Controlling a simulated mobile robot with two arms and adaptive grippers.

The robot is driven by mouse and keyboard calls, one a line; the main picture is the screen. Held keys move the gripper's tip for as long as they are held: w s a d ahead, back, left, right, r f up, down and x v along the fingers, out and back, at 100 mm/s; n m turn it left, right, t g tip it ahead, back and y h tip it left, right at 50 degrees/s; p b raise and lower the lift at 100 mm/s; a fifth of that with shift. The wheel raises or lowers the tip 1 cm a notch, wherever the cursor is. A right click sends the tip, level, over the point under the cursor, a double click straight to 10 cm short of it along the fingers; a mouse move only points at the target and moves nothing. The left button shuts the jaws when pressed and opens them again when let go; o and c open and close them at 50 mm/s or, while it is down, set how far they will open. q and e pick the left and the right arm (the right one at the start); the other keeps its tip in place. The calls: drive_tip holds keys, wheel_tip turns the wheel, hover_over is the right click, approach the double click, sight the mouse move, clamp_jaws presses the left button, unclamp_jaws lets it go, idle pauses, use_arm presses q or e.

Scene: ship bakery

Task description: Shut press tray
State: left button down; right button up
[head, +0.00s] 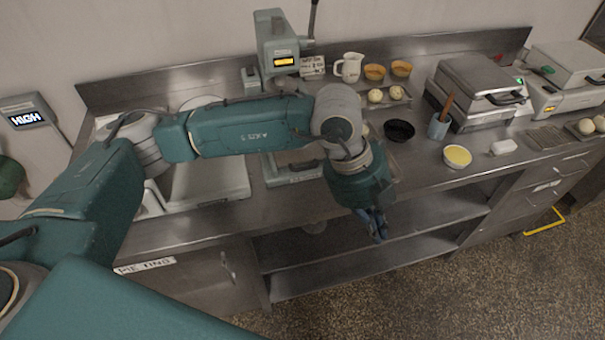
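The press (277,45) stands at the back of the steel counter. It is grey-green with a lit yellow display and a dark upright lever. A light tray (290,174) shows at the counter's front below it, apparently the press tray. My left arm crosses in front and hides most of the tray and the press's lower part, so how far out the tray sits is unclear. My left gripper (377,226) points down in front of the counter edge, to the right of the tray. Its fingers look close together, but their gap is unclear. My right gripper is out of view.
A white jug (348,67), a tray of dough balls (385,95), a black bowl (399,131), a utensil pot (438,126) and a yellow-filled bowl (457,157) stand right of the press. Two hinged presses (482,85) are farther right. Open shelves (350,253) lie below.

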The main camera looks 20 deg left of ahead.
use_arm(q)
drive_tip(key=w+a+r+n+t+y, duration=0.1)
drive_tip(key=w+a+n+y, duration=0.2)
drive_tip(key=a, duration=0.5)
drive_tip(key=w+a+r+t+y, duration=0.1)
drive_tip(key=w+a+t+y, duration=0.15)
drive_tip(key=w+a, duration=0.4)
drive_tip(key=shift+g+y, duration=0.45)
drive_tip(key=p+x, duration=0.1)
drive_tip(key=x, duration=0.2)
drive_tip(key=a+p+x, duration=0.1)
drive_tip(key=x, duration=0.2)
drive_tip(key=s+p+x, duration=0.1)
drive_tip(key=p+x, duration=0.1)
drive_tip(key=x, duration=0.2)
drive_tip(key=shift+a+r, duration=0.1)
drive_tip(key=shift+a, duration=0.2)
drive_tip(key=shift+w+a+r+p, duration=0.2)
drive_tip(key=shift+w+a+p, duration=0.15)
drive_tip(key=shift+w+p, duration=0.15)
drive_tip(key=shift+w+a+r+p, duration=0.25)
drive_tip(key=shift+w+a+p, duration=0.1)
drive_tip(key=shift+w+p, duration=0.15)
drive_tip(key=shift+w+a, duration=0.4)
drive_tip(key=shift+w, duration=0.15)
drive_tip(key=shift+f, duration=0.1)
